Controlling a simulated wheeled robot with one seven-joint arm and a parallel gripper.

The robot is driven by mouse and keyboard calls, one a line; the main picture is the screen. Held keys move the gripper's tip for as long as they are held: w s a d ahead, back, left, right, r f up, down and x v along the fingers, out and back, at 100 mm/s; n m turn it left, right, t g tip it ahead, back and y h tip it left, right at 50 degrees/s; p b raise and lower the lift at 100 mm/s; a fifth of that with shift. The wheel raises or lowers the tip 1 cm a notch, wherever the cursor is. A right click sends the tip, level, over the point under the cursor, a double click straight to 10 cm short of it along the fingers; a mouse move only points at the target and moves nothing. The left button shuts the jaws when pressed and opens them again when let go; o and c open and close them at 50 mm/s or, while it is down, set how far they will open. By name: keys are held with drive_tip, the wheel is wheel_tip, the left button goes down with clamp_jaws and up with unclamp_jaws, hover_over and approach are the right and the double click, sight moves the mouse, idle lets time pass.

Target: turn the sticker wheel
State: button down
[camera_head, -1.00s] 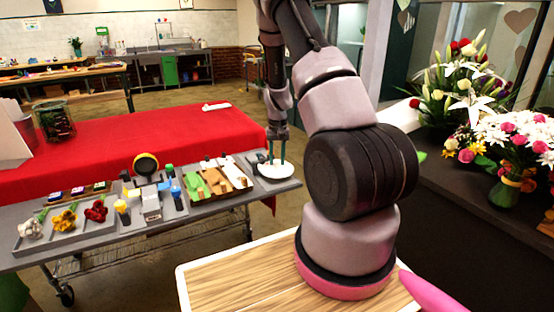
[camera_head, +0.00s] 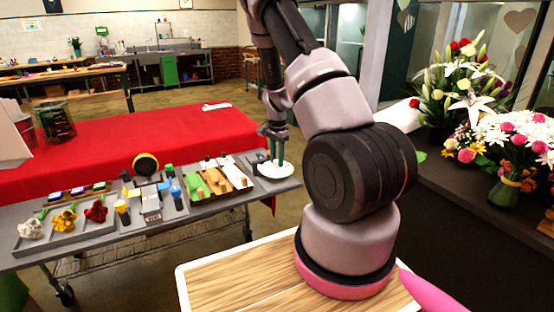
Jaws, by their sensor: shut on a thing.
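The sticker wheel appears to be the white round piece (camera_head: 268,171) at the right end of the grey cart top. My gripper (camera_head: 277,159) points straight down over it, with its teal fingers reaching its upper side. The fingers are shut on part of the wheel. The exact part between the fingertips is too small to make out, and the fingers hide some of the wheel's middle.
The grey cart (camera_head: 95,246) also carries a wooden tray (camera_head: 217,192) with green and white pieces, small bottles, a round black-and-yellow item (camera_head: 146,164) and a flower tray (camera_head: 64,232). A red-covered table (camera_head: 130,140) stands behind. Bouquets (camera_head: 505,150) stand at right.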

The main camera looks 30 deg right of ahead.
drive_tip(key=shift+m, duration=0.5)
drive_tip(key=c, duration=0.5)
unclamp_jaws()
